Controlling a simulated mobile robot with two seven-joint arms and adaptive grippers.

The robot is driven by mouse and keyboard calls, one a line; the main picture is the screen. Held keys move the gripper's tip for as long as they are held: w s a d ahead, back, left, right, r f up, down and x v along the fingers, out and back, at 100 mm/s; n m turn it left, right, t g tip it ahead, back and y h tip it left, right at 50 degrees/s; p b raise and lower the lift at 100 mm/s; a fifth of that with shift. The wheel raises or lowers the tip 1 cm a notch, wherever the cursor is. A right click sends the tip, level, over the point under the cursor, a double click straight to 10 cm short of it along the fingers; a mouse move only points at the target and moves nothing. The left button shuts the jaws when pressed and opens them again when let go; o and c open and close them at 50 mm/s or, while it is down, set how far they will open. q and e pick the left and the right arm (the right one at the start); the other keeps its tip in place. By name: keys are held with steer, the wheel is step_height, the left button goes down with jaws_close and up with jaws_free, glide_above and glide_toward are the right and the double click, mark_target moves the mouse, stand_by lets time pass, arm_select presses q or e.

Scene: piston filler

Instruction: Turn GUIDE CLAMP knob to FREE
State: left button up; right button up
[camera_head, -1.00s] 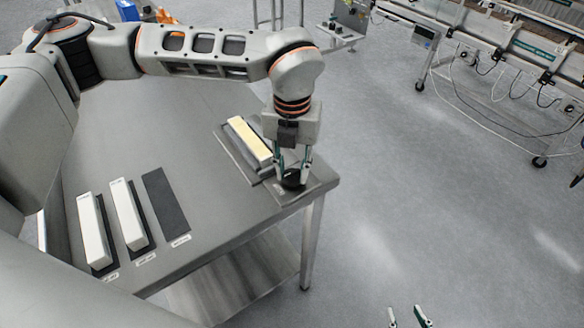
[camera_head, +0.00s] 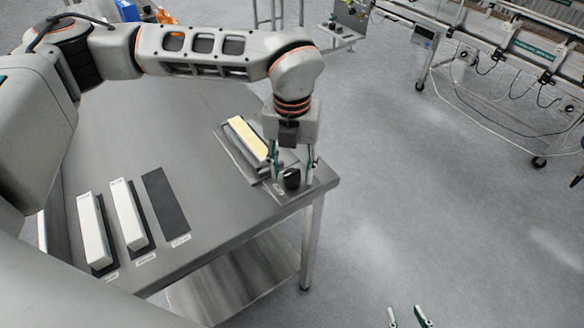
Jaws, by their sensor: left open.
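A round black knob (camera_head: 291,178) sits on a grey plate (camera_head: 281,195) at the right corner of the steel table. I take it to be the GUIDE CLAMP knob; its lettering is too small to read. My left gripper (camera_head: 292,172) points down over the knob. Its fingers are open and spread, one on either side of the knob, with a gap visible between fingers and knob. Two fingertips of my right gripper (camera_head: 407,318) show apart at the bottom edge, over the floor, far from the table.
A yellow-topped block (camera_head: 248,138) lies in a holder beside the knob plate. White blocks (camera_head: 127,214) and an empty dark pad (camera_head: 166,204) lie on the table's near left. A conveyor frame (camera_head: 490,60) stands at the upper right. The floor between is clear.

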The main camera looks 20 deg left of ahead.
mark_target(292, 175)
arm_select(q)
step_height(292, 175, up, 12)
stand_by(0.5)
stand_by(0.4)
